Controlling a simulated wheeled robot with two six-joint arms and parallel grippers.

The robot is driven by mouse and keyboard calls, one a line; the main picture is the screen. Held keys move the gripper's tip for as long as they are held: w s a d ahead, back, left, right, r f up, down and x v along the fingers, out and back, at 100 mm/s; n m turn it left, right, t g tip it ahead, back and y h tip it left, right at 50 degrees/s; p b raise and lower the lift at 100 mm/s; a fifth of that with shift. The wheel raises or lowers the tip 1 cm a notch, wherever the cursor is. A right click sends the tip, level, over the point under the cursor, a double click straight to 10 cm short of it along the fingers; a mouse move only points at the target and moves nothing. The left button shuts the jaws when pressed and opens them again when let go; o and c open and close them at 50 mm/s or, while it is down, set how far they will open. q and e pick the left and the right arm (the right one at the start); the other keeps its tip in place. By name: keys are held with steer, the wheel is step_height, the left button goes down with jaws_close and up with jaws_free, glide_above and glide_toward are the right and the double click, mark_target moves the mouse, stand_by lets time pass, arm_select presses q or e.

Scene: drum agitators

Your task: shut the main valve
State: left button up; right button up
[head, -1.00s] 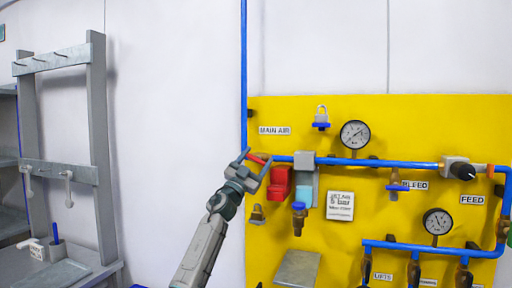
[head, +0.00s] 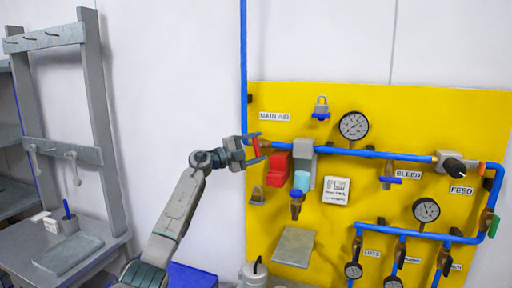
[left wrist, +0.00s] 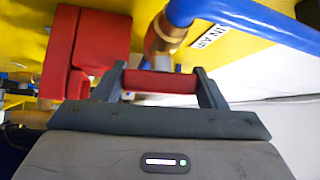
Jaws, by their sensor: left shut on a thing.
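The main valve's red handle (head: 257,147) is below the MAIN AIR label, at the left end of the blue pipe run. My left gripper (head: 253,149) is shut on it, one finger above and one below. In the left wrist view, the red handle (left wrist: 160,82) lies crosswise between the fingers of the left gripper (left wrist: 162,86). A brass fitting (left wrist: 160,42) on the blue pipe is just beyond it. The fingers partly hide the valve in the head view. My right gripper is not in view.
A red block (head: 278,167) sits just right of the handle, close to the gripper; it shows large in the wrist view (left wrist: 85,45). A grey rack (head: 95,110) stands left.

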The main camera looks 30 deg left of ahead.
arm_select(q)
steer(key=shift+m+g+y, duration=0.4)
steer(key=shift+m+g, duration=0.3)
steer(key=shift+m, duration=0.1)
steer(key=o, duration=1)
